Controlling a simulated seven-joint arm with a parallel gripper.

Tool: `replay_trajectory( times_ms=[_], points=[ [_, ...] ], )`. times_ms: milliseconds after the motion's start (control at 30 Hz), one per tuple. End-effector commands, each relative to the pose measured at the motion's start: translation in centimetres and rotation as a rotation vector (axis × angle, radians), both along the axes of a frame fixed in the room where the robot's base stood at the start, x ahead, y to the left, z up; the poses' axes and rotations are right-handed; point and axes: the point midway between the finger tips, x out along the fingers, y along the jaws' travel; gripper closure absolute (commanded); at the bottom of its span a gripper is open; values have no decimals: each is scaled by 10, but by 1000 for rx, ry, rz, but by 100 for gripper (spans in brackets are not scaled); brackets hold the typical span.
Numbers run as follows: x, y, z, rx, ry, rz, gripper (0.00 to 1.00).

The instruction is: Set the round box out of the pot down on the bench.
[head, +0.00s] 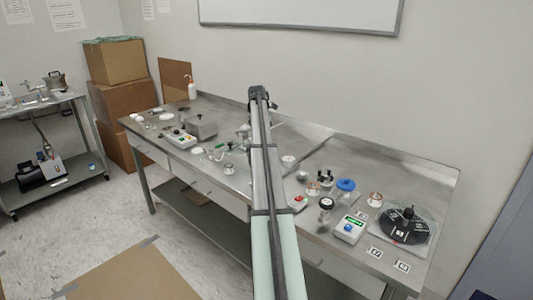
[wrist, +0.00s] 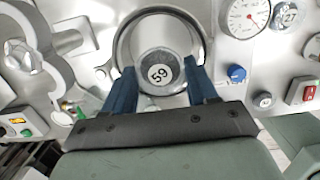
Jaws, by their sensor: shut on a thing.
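In the wrist view, my gripper (wrist: 159,67) has its two blue fingers on either side of a grey round box (wrist: 160,88) with a white round label reading "59". It is shut on this box. The round metal pot (wrist: 119,42) shows as a ring around and behind the box, its rim curving beyond the fingertips. I cannot tell how high the box stands relative to the rim. In the head view, my arm crosses the middle of the bench (head: 335,160) and hides the box and the pot; the gripper cannot be made out clearly there.
In the wrist view, a gauge (wrist: 247,17), a blue knob (wrist: 237,73) and a red switch (wrist: 302,93) lie to the right. In the head view, small parts crowd the bench's front half, with a black disc (head: 404,226) at right. The bench's back strip is mostly clear.

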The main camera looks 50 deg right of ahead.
Motion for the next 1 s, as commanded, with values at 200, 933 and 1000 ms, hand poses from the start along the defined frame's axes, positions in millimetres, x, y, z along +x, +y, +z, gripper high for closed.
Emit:
replay_trajectory(
  times_ms=[200, 933, 1000],
  points=[
    [-39, -22, 14, -6, -6, -46, 71],
    [-217, 71, 1, -1, 5, -481, 71],
    [-218, 71, 1, 0, 4, -513, 71]
  ],
)
